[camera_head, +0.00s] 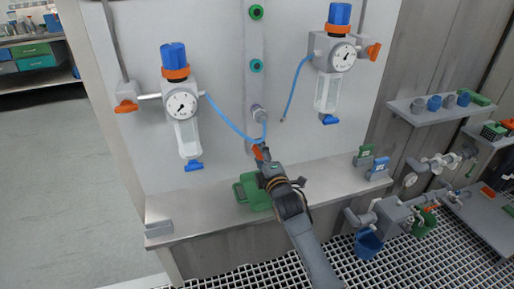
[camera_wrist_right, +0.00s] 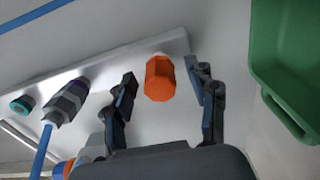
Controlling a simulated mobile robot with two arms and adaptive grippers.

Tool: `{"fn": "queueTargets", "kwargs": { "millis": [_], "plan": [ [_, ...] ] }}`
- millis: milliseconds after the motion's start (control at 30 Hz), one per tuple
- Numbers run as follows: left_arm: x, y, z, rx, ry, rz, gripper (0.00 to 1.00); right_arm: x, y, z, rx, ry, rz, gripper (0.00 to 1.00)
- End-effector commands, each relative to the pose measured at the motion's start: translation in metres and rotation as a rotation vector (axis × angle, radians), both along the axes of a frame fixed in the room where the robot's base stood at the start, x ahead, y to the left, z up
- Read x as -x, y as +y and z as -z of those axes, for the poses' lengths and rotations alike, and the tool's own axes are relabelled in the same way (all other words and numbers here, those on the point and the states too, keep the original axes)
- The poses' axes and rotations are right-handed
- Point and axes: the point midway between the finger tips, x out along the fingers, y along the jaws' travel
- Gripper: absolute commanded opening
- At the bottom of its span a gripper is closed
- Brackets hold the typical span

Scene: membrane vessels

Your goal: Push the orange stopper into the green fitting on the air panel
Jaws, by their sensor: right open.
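The orange stopper (camera_wrist_right: 160,79) lies between the two spread fingers of my right gripper (camera_wrist_right: 167,97), with a gap on both sides. It is at the lower end of the panel's vertical strip; in the head view the stopper (camera_head: 257,152) shows partly beside the fingers. The right gripper (camera_head: 264,155) is open, its arm coming from below. The green ring fitting (camera_head: 256,12) is at the top of the strip on the air panel (camera_head: 222,40). My left gripper is not in view.
Below the green fitting are a teal fitting (camera_head: 256,66) and a metal fitting (camera_head: 259,113) with a blue hose. Gauged filter units (camera_head: 181,105) (camera_head: 342,56) flank the strip. A green bin (camera_head: 246,190) stands on the ledge beside my right arm. A second blue hose (camera_head: 293,90) hangs loose.

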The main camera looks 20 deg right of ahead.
Motion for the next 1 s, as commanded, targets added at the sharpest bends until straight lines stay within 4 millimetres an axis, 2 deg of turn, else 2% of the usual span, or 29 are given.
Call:
{"fn": "queueTargets", "kwargs": {
  "millis": [633, 667, 900, 933, 1000],
  "plan": [
    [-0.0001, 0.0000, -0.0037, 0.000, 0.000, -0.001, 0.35, 0.0001, 0.0001, -0.0001, -0.001, 0.000, 0.000, 0.58],
    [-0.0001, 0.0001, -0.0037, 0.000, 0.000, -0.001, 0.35, 0.0001, 0.0001, -0.0001, 0.000, 0.000, 0.000, 0.53],
    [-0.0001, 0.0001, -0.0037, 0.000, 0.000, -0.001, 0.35, 0.0000, 0.0001, -0.0001, 0.000, 0.000, 0.000, 0.05],
    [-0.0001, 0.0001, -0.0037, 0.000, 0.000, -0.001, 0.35, 0.0000, 0.0001, -0.0001, 0.000, 0.000, 0.000, 0.00],
    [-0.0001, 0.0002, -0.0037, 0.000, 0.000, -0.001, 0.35, 0.0000, 0.0001, -0.0002, 0.000, 0.000, 0.000, 0.00]
  ]
}}
